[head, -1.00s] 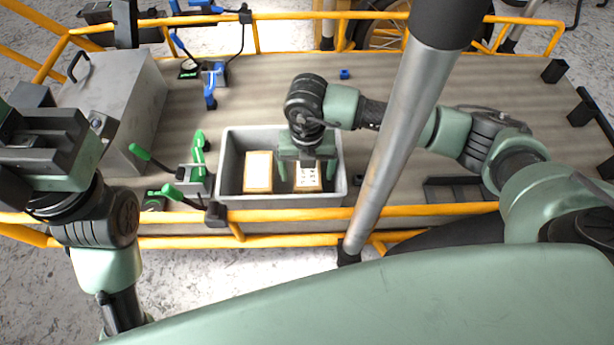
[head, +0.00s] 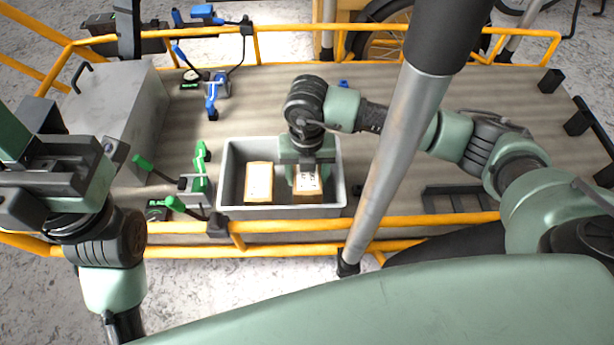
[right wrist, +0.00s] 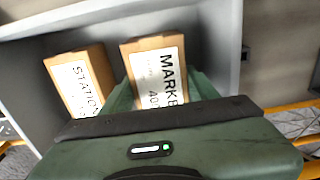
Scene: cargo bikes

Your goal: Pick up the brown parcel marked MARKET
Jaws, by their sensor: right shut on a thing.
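The brown parcel marked MARKET (right wrist: 160,75) has a white label and stands in the grey bin, between the fingers of my right gripper (right wrist: 165,92). In the head view this parcel (head: 308,190) shows just below my right gripper (head: 306,172), which is shut on it. Whether the parcel is clear of the bin floor I cannot tell. A second brown parcel, marked STATION (right wrist: 82,88), stands to its left in the same bin and also shows in the head view (head: 259,183). My left gripper (head: 50,190) is at the left edge, away from the parcels; its fingers are unclear.
The grey bin (head: 230,211) sits on the cargo deck (head: 400,185) behind an orange rail (head: 290,219). A grey pole (head: 395,150) rises right of the bin.

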